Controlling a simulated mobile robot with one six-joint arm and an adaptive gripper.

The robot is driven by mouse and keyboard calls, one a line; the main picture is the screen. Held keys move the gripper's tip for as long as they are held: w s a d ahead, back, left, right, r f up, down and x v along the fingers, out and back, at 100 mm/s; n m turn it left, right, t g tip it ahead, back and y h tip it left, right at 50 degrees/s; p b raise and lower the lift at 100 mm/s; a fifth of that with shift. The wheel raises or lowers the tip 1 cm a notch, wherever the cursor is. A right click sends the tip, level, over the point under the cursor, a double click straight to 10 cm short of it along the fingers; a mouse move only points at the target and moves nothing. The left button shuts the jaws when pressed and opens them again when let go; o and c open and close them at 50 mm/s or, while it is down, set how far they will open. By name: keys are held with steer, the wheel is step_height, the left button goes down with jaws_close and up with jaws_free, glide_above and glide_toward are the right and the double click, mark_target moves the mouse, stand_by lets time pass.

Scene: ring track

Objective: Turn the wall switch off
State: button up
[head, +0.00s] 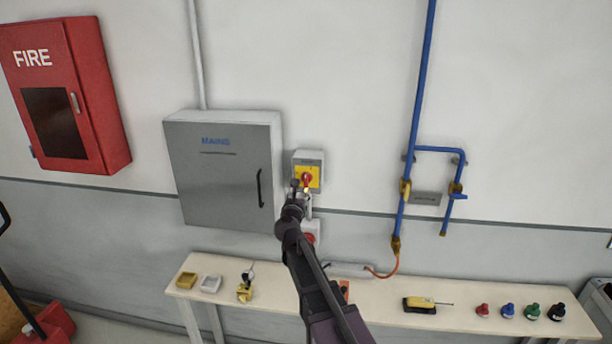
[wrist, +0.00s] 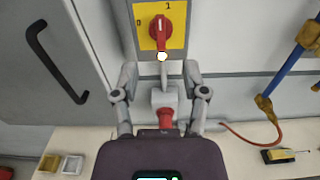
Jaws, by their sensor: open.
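The wall switch is a grey box with a yellow plate (head: 315,172) and a red rotary handle (head: 307,180). In the wrist view the red handle (wrist: 160,33) stands upright on the yellow plate (wrist: 178,32), in line with the 1 at the top; the 0 is at the left. A small bright spot shows at the handle's lower end. My gripper (wrist: 161,70) is open, its two fingers apart just below the handle and not around it. In the head view my gripper (head: 296,190) covers the lower left of the switch.
The grey MAINS cabinet (head: 222,175) stands close left of the switch. A red push button (wrist: 165,118) on a grey box is below it. Blue pipes (head: 420,130) run at the right. A bench (head: 370,309) with small items lies underneath.

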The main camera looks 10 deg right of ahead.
mark_target(306, 174)
steer(key=x, duration=1.3)
steer(key=shift+w, duration=0.15)
jaws_close()
